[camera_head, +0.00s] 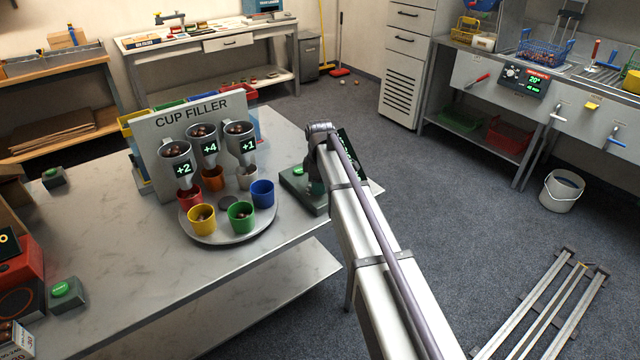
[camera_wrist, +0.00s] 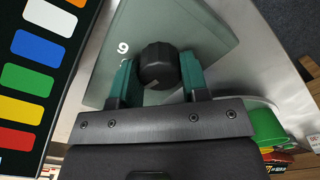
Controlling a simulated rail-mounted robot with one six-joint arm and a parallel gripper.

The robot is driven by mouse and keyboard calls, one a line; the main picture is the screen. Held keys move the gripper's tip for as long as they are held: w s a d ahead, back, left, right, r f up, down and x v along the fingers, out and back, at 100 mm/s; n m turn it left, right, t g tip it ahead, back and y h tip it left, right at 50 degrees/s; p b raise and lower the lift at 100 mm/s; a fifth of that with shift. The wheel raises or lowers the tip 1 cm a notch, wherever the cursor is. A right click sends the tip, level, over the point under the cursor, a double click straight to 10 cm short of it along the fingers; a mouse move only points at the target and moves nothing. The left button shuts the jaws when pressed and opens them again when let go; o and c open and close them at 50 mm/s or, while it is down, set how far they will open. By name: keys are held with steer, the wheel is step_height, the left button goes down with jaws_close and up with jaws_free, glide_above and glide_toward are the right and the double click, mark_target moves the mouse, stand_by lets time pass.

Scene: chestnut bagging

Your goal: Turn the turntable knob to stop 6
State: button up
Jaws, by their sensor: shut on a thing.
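In the wrist view the black knob (camera_wrist: 158,65) sits on a grey-green box (camera_wrist: 185,22), between the two green fingers of my gripper (camera_wrist: 160,76). The fingers are shut on the knob. A pale mark shows on its lower edge. A white numeral looking like 9 is left of the knob; other stop numbers are hidden or unclear. In the head view the box (camera_head: 299,187) stands at the table's right edge, and my arm hides the knob. The round grey turntable (camera_head: 221,228) carries red, orange, pale grey, blue, green and yellow cups.
The cup filler panel (camera_head: 150,128) stands behind the turntable, with three funnels marked +2, +4 and +1. A coloured chart (camera_wrist: 48,60) lies close left of my gripper in the wrist view. The table's front (camera_head: 150,270) is largely clear.

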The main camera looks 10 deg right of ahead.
steer(key=shift+m, duration=0.5)
steer(key=m, duration=0.4)
steer(key=shift+m, duration=0.4)
steer(key=m, duration=0.6)
steer(key=o, duration=0.9)
step_height(320, 180, up, 11)
steer(key=p, duration=1)
steer(key=shift+f+p, duration=0.1)
steer(key=shift+p, duration=0.3)
